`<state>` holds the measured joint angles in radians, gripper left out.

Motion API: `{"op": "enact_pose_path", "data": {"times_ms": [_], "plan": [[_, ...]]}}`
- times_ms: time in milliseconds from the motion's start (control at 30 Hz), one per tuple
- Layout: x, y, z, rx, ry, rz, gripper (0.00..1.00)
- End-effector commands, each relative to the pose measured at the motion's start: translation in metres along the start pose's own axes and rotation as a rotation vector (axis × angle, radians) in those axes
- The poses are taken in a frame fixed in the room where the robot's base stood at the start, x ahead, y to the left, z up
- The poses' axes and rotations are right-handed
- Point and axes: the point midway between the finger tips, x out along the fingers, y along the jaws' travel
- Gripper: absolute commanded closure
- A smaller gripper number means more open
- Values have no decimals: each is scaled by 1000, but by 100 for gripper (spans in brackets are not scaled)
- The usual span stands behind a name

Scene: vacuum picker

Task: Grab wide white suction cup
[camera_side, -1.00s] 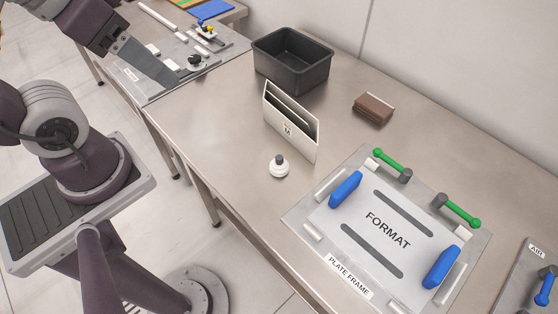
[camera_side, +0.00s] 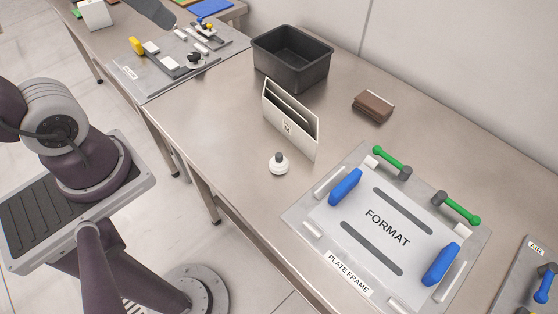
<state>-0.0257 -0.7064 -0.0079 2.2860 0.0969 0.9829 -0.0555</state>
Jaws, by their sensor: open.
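A wide white suction cup (camera_side: 279,165) with a dark stem on top stands upright on the metal table, left of the plate frame and in front of the white file holder. My gripper (camera_side: 168,22) shows only as a dark grey end at the top edge, above the far workstation board. It is open and far from the white cup; the rest of it is out of the picture. Nothing touches the cup.
A white file holder (camera_side: 290,122) stands close behind the cup, with a black bin (camera_side: 293,60) farther back. Brown blocks (camera_side: 374,106) lie to the right. The plate frame (camera_side: 312,222) has blue and green handles. The table left of the cup is clear.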

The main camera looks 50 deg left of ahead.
Motion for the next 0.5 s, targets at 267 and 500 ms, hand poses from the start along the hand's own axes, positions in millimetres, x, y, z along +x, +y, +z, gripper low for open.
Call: {"op": "enact_pose_path", "data": {"times_ms": [267,500], "plan": [[26,-62,-122,67,400,-256,59],[51,-26,-213,387,759,-79,59]]}}
